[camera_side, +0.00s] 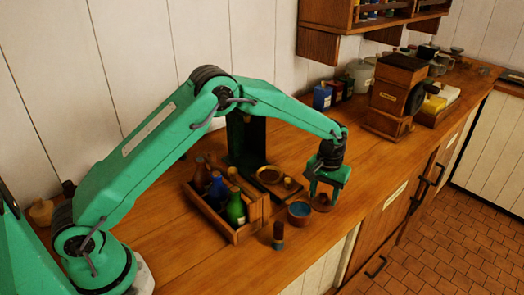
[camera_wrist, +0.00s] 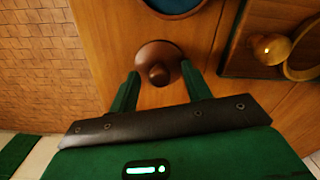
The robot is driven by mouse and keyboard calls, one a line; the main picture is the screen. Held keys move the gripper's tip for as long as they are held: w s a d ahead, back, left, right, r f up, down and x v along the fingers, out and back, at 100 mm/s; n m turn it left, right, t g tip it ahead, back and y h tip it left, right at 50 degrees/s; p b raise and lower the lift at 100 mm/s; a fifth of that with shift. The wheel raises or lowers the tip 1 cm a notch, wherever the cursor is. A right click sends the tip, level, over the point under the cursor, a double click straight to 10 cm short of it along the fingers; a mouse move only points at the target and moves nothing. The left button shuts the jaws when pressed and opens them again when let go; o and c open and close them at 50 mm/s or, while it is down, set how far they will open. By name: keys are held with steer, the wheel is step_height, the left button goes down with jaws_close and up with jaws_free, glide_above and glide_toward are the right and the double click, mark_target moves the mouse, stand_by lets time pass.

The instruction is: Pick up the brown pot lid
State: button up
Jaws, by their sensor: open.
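The brown pot lid (camera_wrist: 158,51) is round with a knob in its middle and lies on the wooden counter. In the side view the lid (camera_side: 321,208) is partly hidden by my gripper. My gripper (camera_wrist: 159,70) is open and empty, with one finger on each side of the lid's near part and the knob between the fingertips in the picture. In the side view my gripper (camera_side: 322,199) points down just over the lid. I cannot tell whether the fingers touch it.
A blue-lined bowl (camera_side: 299,213) stands close beside the lid. A small dark cylinder (camera_side: 278,236) is at the counter's front edge. A wooden crate (camera_side: 212,222) of bottles and a dark tray (camera_side: 266,190) with brass-coloured pieces are to the left. Free counter lies right of my gripper.

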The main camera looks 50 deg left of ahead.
mark_target(324, 195)
steer(key=shift+c, duration=0.5)
jaws_close()
steer(key=shift+r, duration=0.1)
steer(key=shift+r, duration=0.9)
step_height(324, 195, up, 2)
steer(key=shift+r, duration=0.25)
steer(key=s+d+r, duration=0.6)
steer(key=s+d, duration=0.1)
steer(key=d, duration=0.1)
steer(key=shift+s+d+r, duration=0.3)
steer(key=shift+s, duration=0.1)
steer(key=shift+a, duration=0.1)
steer(key=s+a, duration=0.1)
steer(key=a, duration=0.8)
steer(key=shift+s, duration=0.25)
